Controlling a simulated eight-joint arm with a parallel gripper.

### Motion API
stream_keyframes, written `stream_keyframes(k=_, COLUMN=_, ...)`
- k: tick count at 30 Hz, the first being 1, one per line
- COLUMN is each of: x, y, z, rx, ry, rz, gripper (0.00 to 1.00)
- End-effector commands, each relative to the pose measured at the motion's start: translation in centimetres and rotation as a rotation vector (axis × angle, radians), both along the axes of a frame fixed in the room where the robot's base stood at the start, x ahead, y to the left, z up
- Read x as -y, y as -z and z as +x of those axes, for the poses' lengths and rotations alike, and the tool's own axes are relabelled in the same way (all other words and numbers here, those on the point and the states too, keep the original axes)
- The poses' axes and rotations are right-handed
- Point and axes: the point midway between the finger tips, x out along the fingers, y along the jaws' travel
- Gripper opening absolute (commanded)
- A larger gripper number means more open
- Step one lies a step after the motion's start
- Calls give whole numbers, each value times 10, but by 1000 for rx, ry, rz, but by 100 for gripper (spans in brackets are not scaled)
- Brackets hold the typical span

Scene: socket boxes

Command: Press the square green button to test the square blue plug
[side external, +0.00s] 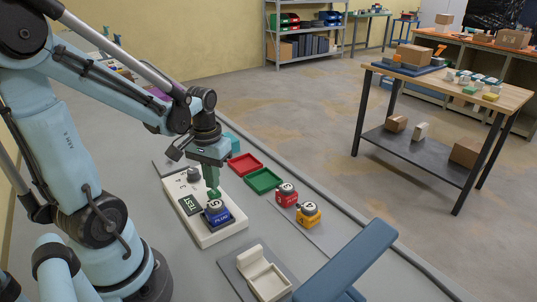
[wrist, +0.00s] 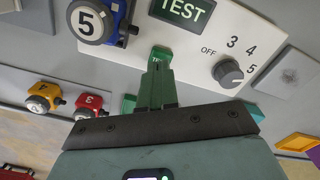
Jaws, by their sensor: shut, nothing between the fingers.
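The white test panel (side external: 220,234) lies on the table with a dark TEST display (side external: 189,205) and a grey dial knob (side external: 194,174). The square blue plug (side external: 216,215), marked 5, sits at the panel's near end; it also shows at the top left of the wrist view (wrist: 103,22). The square green button (wrist: 161,53) is between plug and knob in the wrist view, partly hidden by my fingers. My gripper (wrist: 157,70) is shut and empty, its tips right at the button; I cannot tell whether they touch it. In the side view my gripper (side external: 213,194) hides the button.
A red plug (side external: 286,195) and a yellow plug (side external: 308,214) stand right of the panel. A red tray (side external: 245,165) and a green tray (side external: 264,181) lie behind them. A white open case (side external: 265,276) and a blue slanted board (side external: 347,262) are in front.

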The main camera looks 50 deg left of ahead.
Motion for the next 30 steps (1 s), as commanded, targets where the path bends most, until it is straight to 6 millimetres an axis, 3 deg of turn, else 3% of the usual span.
stream_keyframes(k=30, x=0, y=19, z=0, rx=0, ry=0, rz=0, gripper=0)
